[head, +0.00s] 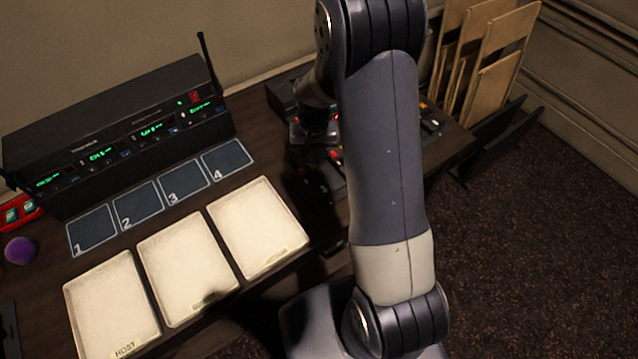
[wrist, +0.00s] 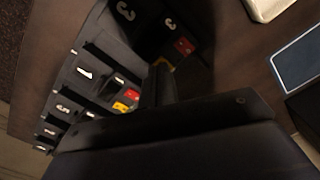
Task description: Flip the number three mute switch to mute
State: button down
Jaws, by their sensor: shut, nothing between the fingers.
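The mixing desk (head: 328,188) is a dark panel at the back right of the table, mostly behind my arm. In the wrist view, the desk (wrist: 98,55) shows white numerals, including a 3 (wrist: 170,23) near the top. In the head view my gripper (head: 318,150) is dark and partly hidden.
A black receiver unit (head: 120,135) with green displays and an antenna stands at the back left. Numbered pads (head: 160,195) and several pale trays (head: 185,262) lie left of the desk. Wooden boards (head: 490,55) stand in a rack at right.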

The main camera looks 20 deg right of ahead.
jog(key=shift+f+b, duration=0.75)
jog(key=shift+f, duration=0.2)
dwell(0.3)
jog(key=shift+r, duration=0.2)
jog(key=shift+r+p, duration=2.35)
jog(key=shift+r, duration=1.05)
jog(key=shift+f, duration=0.1)
